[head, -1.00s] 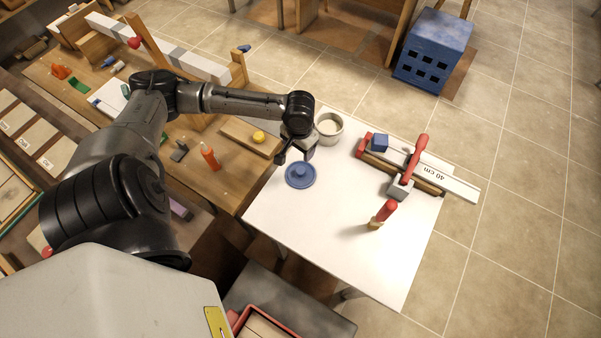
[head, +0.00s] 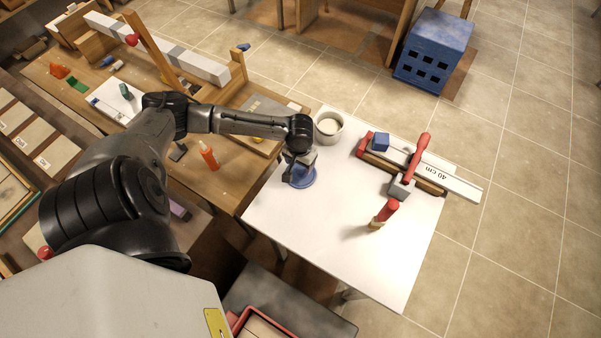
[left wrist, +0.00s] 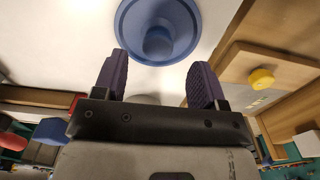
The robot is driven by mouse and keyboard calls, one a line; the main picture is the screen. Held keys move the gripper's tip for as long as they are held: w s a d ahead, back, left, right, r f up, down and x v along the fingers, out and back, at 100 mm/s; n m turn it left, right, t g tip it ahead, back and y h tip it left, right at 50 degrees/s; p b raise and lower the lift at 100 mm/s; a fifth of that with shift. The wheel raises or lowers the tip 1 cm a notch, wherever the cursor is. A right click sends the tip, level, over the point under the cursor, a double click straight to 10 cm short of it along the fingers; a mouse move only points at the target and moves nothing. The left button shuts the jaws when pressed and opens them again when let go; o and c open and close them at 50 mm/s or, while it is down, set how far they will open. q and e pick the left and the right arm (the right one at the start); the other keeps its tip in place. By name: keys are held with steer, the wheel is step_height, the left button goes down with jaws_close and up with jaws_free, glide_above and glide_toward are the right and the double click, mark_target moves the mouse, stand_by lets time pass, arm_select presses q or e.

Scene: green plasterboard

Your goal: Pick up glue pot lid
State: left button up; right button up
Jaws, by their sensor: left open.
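The blue round glue pot lid (head: 308,179) lies flat on the white table with its knob up, near the table's left corner. My left gripper (head: 297,168) is just over it and hides part of it in the head view. In the left wrist view the lid (left wrist: 157,28) lies beyond the two open fingers (left wrist: 157,80), its knob roughly in line with the gap between them. The gripper is open and empty. The pale glue pot (head: 329,128) stands behind the lid, open at the top. My right gripper is not in view.
On the white table (head: 330,240), a red-handled clamp (head: 416,158), a blue block (head: 380,142), a board marked 40 cm (head: 440,174) and a red-handled tool (head: 385,213) lie to the right. The table's front is clear. A cluttered wooden bench (head: 225,190) adjoins on the left.

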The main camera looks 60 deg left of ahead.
mark_target(301, 169)
arm_select(q)
steer(key=shift+w+d+f+b, duration=0.1)
steer(key=shift+f+b, duration=0.1)
steer(key=shift+f, duration=1)
steer(key=shift+d+f+b, duration=0.1)
steer(key=shift+f+b, duration=0.05)
steer(key=shift+f, duration=1)
steer(key=shift+a, duration=0.1)
steer(key=c, duration=1)
steer(key=shift+r, duration=0.1)
